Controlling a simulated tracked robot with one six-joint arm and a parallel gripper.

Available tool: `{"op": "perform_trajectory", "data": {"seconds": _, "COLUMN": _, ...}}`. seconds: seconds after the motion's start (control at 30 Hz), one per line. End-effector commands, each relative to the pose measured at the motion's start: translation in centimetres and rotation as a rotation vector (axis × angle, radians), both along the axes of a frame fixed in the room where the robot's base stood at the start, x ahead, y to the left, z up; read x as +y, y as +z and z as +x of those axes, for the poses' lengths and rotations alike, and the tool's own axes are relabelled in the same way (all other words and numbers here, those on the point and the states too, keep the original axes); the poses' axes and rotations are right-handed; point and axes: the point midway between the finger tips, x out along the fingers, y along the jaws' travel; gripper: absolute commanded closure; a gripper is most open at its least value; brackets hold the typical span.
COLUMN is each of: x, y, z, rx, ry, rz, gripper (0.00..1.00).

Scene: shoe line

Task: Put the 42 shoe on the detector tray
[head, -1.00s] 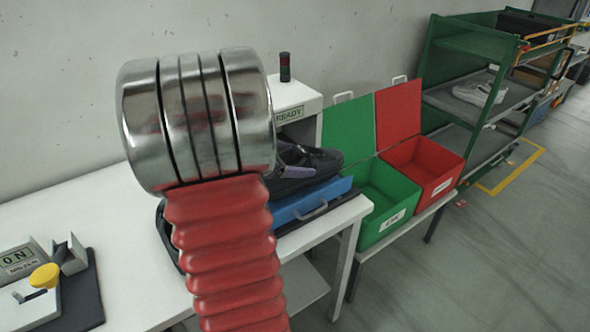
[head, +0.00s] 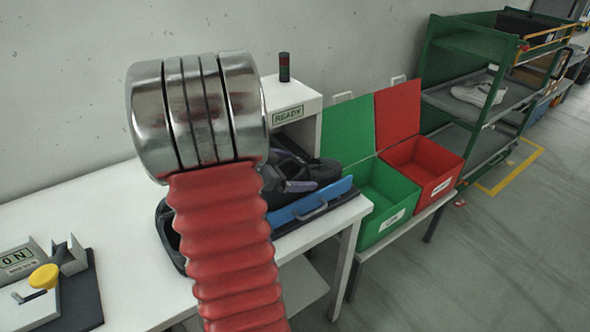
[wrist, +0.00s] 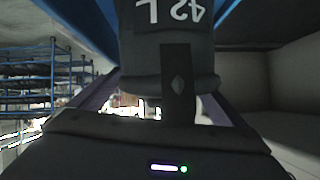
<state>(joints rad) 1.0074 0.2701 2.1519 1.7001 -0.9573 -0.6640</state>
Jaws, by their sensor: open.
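The black shoe (head: 326,168) lies at the blue-fronted detector tray (head: 325,203), by the mouth of the white detector marked READY (head: 288,115). In the wrist view the dark heel of the shoe (wrist: 150,60) carries an upside-down "42L" label. My gripper (head: 298,186) is at the near side of the shoe, partly hidden behind my red-sleeved arm. Contact under the shoe is hidden.
A green bin (head: 385,200) and a red bin (head: 432,168) with raised lids stand to the right. Beyond is a green rack with a white shoe (head: 478,94). A switch box with a yellow knob (head: 44,277) sits at left on the white table (head: 120,225).

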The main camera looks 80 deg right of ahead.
Motion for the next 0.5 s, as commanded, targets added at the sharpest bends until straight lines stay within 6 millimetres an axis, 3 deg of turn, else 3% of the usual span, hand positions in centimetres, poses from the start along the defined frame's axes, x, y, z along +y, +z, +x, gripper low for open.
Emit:
{"op": "perform_trajectory", "data": {"seconds": 0.27, "x": 0.3, "y": 0.3, "z": 0.3, "rx": -0.001, "ry": 0.002, "rz": -0.001, "gripper": 0.04}}
{"op": "perform_trajectory", "data": {"seconds": 0.5, "x": 2.1, "y": 1.7, "z": 1.8, "rx": -0.002, "ry": 0.004, "rz": -0.003, "gripper": 0.04}}
